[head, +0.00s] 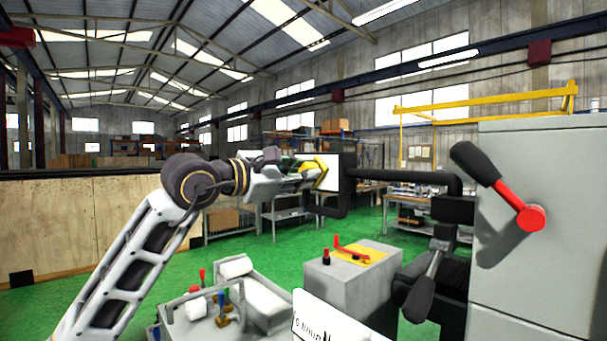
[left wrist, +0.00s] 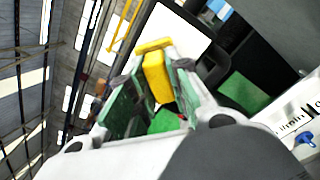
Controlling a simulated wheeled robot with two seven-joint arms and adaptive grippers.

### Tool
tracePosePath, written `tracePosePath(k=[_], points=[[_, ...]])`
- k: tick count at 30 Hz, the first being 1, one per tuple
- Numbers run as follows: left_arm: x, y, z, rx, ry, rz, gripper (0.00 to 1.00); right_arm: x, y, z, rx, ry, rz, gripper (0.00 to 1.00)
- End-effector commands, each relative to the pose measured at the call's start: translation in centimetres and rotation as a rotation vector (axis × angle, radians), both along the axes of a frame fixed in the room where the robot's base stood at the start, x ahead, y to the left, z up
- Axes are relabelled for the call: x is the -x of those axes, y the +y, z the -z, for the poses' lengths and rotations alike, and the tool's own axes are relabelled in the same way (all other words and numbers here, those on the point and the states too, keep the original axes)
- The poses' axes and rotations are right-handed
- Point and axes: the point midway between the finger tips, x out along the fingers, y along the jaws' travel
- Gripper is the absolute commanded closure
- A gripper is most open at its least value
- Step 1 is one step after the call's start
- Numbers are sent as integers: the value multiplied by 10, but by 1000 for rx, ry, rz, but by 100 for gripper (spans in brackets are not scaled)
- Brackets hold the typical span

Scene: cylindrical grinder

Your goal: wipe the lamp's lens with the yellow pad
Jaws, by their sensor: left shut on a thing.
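My left gripper (head: 300,170) is shut on the yellow pad (head: 320,174), which sticks out past its fingertips. The left wrist view shows the yellow pad (left wrist: 158,78) upright between the fingers of the left gripper (left wrist: 150,95). The lamp's lens (head: 329,181) is a pale flat panel in a black frame, just beyond the pad. In the left wrist view the lens (left wrist: 172,38) shows bright white, and the pad's far end overlaps its lower left part. I cannot tell whether pad and lens touch. My right gripper is not in view.
The lamp's black arm (head: 410,177) runs right to the grey machine cabinet (head: 560,230). A black lever (head: 475,164) with a red hub juts out there. Below are a grey box with a yellow top (head: 355,255) and a grey tray (head: 200,325) with tools.

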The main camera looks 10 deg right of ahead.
Motion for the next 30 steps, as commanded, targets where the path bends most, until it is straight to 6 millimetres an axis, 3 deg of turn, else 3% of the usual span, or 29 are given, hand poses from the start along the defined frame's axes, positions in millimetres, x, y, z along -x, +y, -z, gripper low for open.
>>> tracePosePath(k=[15,30], points=[[-22,18,0,0,1,-2,100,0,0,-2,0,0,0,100],[-25,20,0,1,0,-1,100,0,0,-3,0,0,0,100]])
